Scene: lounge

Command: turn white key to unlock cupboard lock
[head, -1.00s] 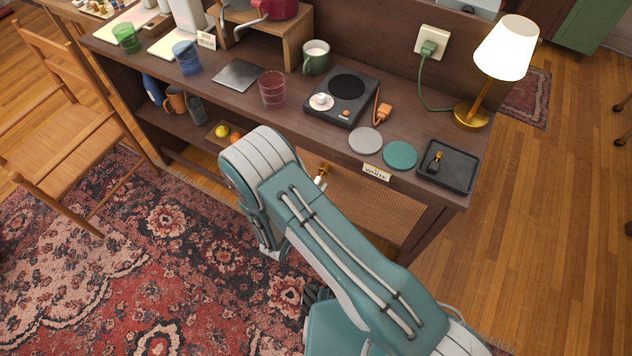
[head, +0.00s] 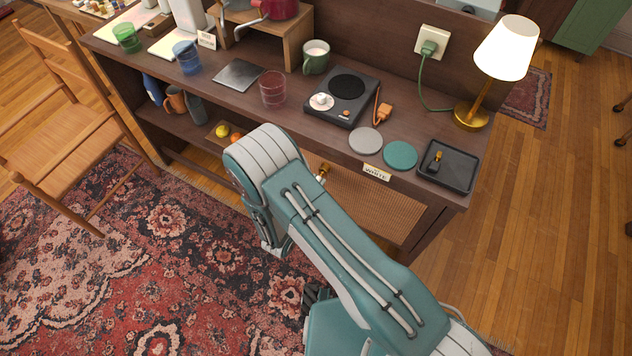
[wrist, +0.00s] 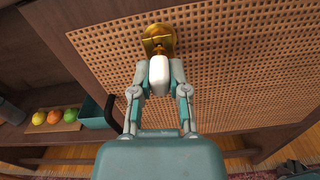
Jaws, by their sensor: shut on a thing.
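The white key (wrist: 159,72) is between the fingertips of my gripper (wrist: 158,84) in the wrist view, and the gripper is shut on its white head. The key's head is right in front of the brass cupboard lock (wrist: 158,38) and lines up with it. The shaft is mostly hidden, so I cannot tell how deep it sits. The lock is on the woven cane cupboard door (wrist: 235,70). In the head view, a brass piece (head: 322,171) shows on the cane door just right of my arm. My arm hides the key and fingertips there.
A dark curved handle (wrist: 110,112) is left of my fingers. A board with several fruits (wrist: 56,117) lies on the open shelf to the left. A label reading WHITE (head: 376,172) is on the counter edge above the door. A wooden chair (head: 60,120) stands left.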

